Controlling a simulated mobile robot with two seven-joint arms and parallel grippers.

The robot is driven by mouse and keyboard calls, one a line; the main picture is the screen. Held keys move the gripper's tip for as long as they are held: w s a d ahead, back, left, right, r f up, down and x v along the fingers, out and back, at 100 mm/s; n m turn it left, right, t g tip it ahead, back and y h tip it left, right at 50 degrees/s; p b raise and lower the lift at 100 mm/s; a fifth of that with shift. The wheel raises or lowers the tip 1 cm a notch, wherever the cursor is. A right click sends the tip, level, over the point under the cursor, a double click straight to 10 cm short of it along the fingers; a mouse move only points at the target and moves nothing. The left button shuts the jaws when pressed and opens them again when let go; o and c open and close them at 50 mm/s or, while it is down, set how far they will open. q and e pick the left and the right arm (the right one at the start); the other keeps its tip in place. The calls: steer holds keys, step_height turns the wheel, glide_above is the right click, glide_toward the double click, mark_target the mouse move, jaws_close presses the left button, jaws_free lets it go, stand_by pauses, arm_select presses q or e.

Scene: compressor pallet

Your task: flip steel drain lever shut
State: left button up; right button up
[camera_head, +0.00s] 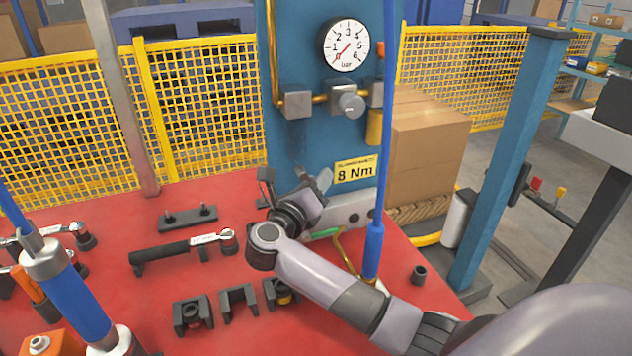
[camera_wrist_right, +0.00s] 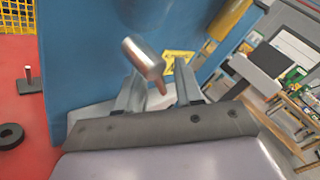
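My right gripper (camera_head: 294,180) is in front of the blue panel, just left of the yellow 8 Nm label. Its two fingers are spread apart, and they also show open in the right wrist view (camera_wrist_right: 160,78). A short steel cylinder (camera_wrist_right: 143,58) with a brownish tip lies tilted across the gap between the fingers. It may be the steel drain lever, but I cannot tell for sure, nor whether a finger touches it. In the head view the gripper hides this spot, and I cannot make out the lever there. My left gripper is not in view.
A pressure gauge (camera_head: 346,46) and a regulator knob (camera_head: 351,104) are on the panel above. A blue hanging tool (camera_head: 374,245) hangs right of my right gripper. A wrench (camera_head: 185,248) and several black holders lie on the red table (camera_head: 110,205). Cardboard boxes (camera_head: 425,150) stand behind.

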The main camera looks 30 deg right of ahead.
jaws_close()
steer(key=shift+d+n+h+b, duration=0.1)
steer(key=shift+n+h+b, duration=0.3)
steer(key=shift+b, duration=0.1)
steer(key=shift+s+d+r+n+t+h+b, duration=0.1)
steer(key=shift+d+n+t+h+b, duration=0.05)
steer(key=shift+n+t+h+b, duration=0.3)
steer(key=n+t, duration=0.1)
steer(key=r+n+t+h+b, duration=0.1)
steer(key=n, duration=0.1)
steer(key=shift+d, duration=0.2)
steer(key=shift+r+n+t+b, duration=0.15)
steer(key=shift+r+n+t, duration=0.15)
steer(key=shift+n+t, duration=0.5)
steer(key=shift+r+n+t+b, duration=0.2)
steer(key=shift+n+t, duration=0.35)
steer(key=shift+n, duration=0.4)
steer(key=shift+r, duration=0.1)
